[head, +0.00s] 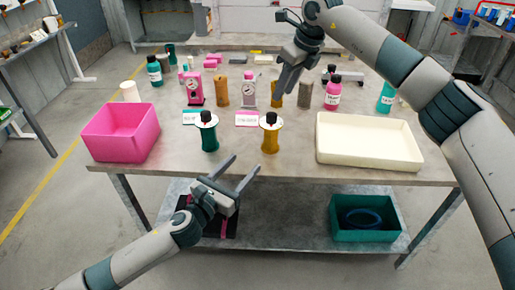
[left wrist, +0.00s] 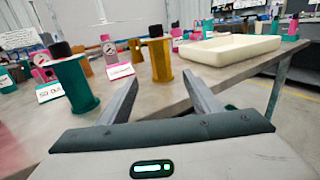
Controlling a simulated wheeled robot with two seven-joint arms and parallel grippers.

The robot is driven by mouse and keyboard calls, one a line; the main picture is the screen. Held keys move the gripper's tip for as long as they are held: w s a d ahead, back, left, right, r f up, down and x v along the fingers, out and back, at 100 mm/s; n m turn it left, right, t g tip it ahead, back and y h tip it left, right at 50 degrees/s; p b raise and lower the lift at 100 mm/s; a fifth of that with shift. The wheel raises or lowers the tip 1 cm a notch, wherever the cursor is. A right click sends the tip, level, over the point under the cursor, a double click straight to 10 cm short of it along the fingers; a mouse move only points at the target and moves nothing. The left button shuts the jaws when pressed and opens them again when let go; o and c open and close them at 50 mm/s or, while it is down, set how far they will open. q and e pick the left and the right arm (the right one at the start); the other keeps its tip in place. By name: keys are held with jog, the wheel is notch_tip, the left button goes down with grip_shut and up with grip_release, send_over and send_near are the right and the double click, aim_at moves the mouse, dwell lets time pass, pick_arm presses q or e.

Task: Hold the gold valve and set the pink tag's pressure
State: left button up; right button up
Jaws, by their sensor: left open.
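The gold valve (head: 270,138), with a pale round top and a black knob, stands upright near the table's front edge. In the left wrist view the gold valve (left wrist: 161,62) is ahead, between my fingertips in the picture. The pink tag (head: 247,119) lies behind and left of it; its writing is too small to read. It also shows in the left wrist view (left wrist: 120,71). My left gripper (head: 245,164) is open and empty, in front of the table edge and short of the valve. My right gripper (head: 285,88) is over the back part; its jaw gap is unclear.
A teal valve (head: 209,138) stands left of the gold one, with a teal tag (head: 190,118) behind. Gauge pumps (head: 249,92), cylinders and bottles (head: 333,94) stand further back. A pink bin (head: 112,143) is at left, a cream tray (head: 370,157) at right.

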aim_at(267, 139)
pick_arm(q)
jog(key=x, duration=1.7)
jog(key=shift+s+r, duration=0.1)
jog(key=shift+r, duration=0.05)
